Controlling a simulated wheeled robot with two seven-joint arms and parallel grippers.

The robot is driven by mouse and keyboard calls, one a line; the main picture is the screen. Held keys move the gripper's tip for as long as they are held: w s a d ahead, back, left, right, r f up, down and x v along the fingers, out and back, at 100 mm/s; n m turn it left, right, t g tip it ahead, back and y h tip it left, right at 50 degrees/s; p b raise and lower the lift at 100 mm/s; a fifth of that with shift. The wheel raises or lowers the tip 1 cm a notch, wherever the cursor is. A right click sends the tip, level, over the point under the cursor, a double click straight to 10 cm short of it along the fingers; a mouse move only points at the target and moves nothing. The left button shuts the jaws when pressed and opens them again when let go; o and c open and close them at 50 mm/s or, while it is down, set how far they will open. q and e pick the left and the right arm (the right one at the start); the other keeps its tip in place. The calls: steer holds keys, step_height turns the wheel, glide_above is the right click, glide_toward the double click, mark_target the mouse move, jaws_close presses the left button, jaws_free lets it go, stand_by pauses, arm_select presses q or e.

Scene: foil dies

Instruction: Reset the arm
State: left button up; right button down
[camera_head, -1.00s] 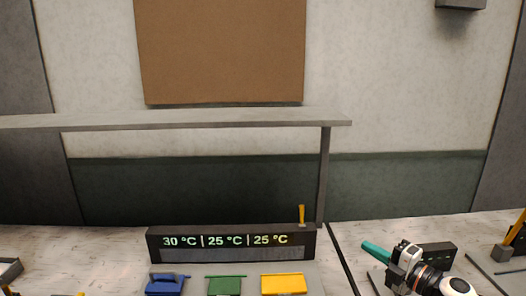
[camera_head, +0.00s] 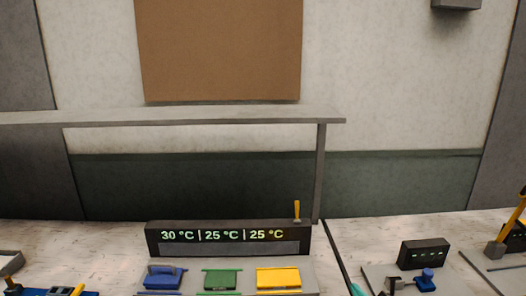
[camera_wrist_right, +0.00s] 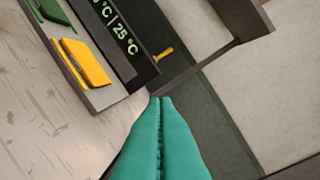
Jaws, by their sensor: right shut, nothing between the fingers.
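My right gripper shows in the right wrist view (camera_wrist_right: 161,100). Its two teal fingers are pressed together with nothing between them, and their tips stand clear of the yellow block. In the head view only a sliver of teal (camera_head: 357,290) shows at the bottom edge, right of centre. My left gripper is in neither view.
A dark heater panel (camera_head: 230,237) reads 30, 25 and 25 °C. In front lie a blue (camera_head: 165,275), a green (camera_head: 221,280) and a yellow block (camera_head: 278,278). A black box (camera_head: 424,253) stands right, behind a small blue handled part (camera_head: 425,281). A shelf (camera_head: 180,117) spans above.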

steer(key=s+a+f+m+g+h, duration=0.1)
steer(key=s+f+m+g, duration=0.3)
steer(key=s, duration=0.6)
steer(key=s+f+m+g+h, duration=0.1)
steer(key=s+f+m+g, duration=0.3)
steer(key=s, duration=0.6)
steer(key=s+a+f+m+g+h, duration=0.1)
steer(key=s+f+m+g, duration=0.3)
steer(key=s, duration=0.7)
step_height(320, 180, down, 28)
steer(key=n+g+b, duration=0.1)
steer(key=g+b, duration=0.1)
steer(key=s+d+f+g, duration=0.1)
steer(key=s+d+f, duration=0.2)
steer(key=s+f, duration=1.3)
steer(key=shift+s+f+b, duration=0.35)
steer(key=shift+f+b, duration=0.05)
steer(key=shift+f, duration=0.45)
